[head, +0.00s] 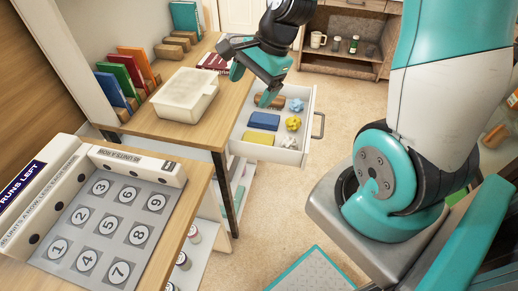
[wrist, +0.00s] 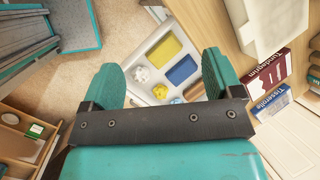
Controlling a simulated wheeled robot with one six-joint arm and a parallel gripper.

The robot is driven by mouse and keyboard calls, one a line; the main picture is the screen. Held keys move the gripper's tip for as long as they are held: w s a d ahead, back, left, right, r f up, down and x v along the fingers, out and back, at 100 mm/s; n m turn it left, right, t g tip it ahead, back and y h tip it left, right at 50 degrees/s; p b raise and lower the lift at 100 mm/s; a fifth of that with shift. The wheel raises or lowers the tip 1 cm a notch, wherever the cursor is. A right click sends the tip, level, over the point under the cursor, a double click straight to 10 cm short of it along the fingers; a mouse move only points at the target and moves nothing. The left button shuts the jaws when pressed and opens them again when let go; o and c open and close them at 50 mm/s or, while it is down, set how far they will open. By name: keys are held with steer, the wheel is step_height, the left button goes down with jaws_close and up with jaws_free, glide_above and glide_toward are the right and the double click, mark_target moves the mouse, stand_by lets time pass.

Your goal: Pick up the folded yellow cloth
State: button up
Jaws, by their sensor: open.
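The folded yellow cloth (head: 259,137) lies flat at the near end of an open white drawer (head: 267,153). In the wrist view the cloth (wrist: 163,50) shows between the fingers, toward the top, beside a folded blue item (wrist: 182,70). My gripper (head: 252,86) is open and empty, above the far part of the drawer and apart from the cloth. Its two teal fingers also show in the wrist view (wrist: 161,70), spread to either side of the drawer contents.
The drawer also holds a yellow crumpled ball (head: 293,123), a pale blue one (head: 296,104) and a brown block (head: 270,99). Carpet floor (head: 345,115) is clear right of the drawer.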

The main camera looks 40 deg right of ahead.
steer(key=w+d+f+m+t+h+b, duration=0.1)
steer(key=d+f+m+b, duration=0.2)
steer(key=d+f+m, duration=0.9)
steer(key=b, duration=0.2)
glide_above(259, 139)
steer(key=s+d, duration=0.2)
step_height(259, 139, down, 10)
steer(key=shift+s+d, duration=0.15)
steer(key=x, duration=0.5)
steer(key=shift+w+a+f, duration=0.15)
steer(key=shift+w+a, duration=0.2)
steer(key=shift+a, duration=0.1)
steer(key=c, duration=0.7)
step_height(259, 139, up, 20)
steer(key=p, duration=0.3)
